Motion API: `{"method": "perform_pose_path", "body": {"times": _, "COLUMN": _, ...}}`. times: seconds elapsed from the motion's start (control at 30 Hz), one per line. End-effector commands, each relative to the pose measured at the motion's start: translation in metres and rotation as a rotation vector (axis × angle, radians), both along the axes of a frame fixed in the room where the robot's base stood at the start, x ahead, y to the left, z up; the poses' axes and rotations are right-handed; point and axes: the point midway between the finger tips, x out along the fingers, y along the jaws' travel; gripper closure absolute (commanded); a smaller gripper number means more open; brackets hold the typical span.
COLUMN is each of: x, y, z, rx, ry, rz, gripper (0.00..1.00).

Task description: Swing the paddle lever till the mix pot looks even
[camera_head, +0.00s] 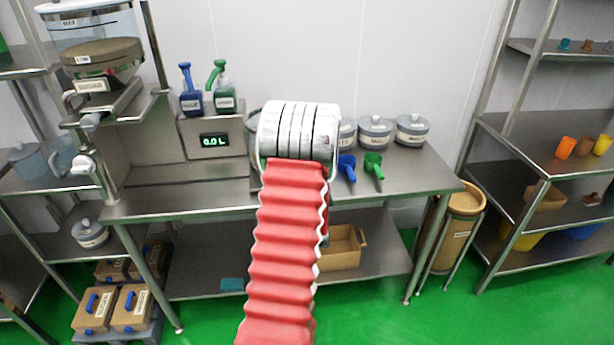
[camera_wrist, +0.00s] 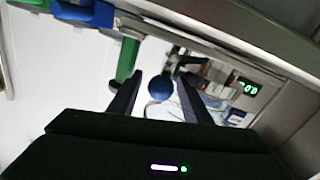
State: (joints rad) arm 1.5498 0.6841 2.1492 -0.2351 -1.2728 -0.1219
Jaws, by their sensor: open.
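My gripper (camera_wrist: 162,78) is open in the wrist view, with its two dark fingers apart. A blue ball knob (camera_wrist: 160,87) shows between the fingers; it may be the end of the paddle lever. I cannot tell how far beyond the fingertips it is, and no contact is clear. A pale, partly clear shape behind it may be the mix pot, but its contents cannot be made out. In the head view my arm covers the middle of the bench, and it hides my gripper, the lever and most of whatever stands behind it.
The steel bench (camera_head: 170,203) has a display (camera_head: 215,141) reading 0.0 L at its left. Lidded pots (camera_head: 374,132) and blue and green scoops (camera_head: 373,165) are on the right. Shelves stand at both sides.

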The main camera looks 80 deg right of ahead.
Motion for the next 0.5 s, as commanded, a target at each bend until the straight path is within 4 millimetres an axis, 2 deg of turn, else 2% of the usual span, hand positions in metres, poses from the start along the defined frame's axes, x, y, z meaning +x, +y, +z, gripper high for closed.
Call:
{"method": "perform_pose_path", "body": {"times": 0.27, "x": -0.002, "y": 0.014, "z": -0.001, "rx": 0.002, "ry": 0.002, "rz": 0.003, "gripper": 0.53}}
{"method": "perform_pose_path", "body": {"times": 0.5, "x": -0.013, "y": 0.049, "z": -0.001, "rx": 0.003, "ry": 0.001, "rz": -0.001, "gripper": 0.53}}
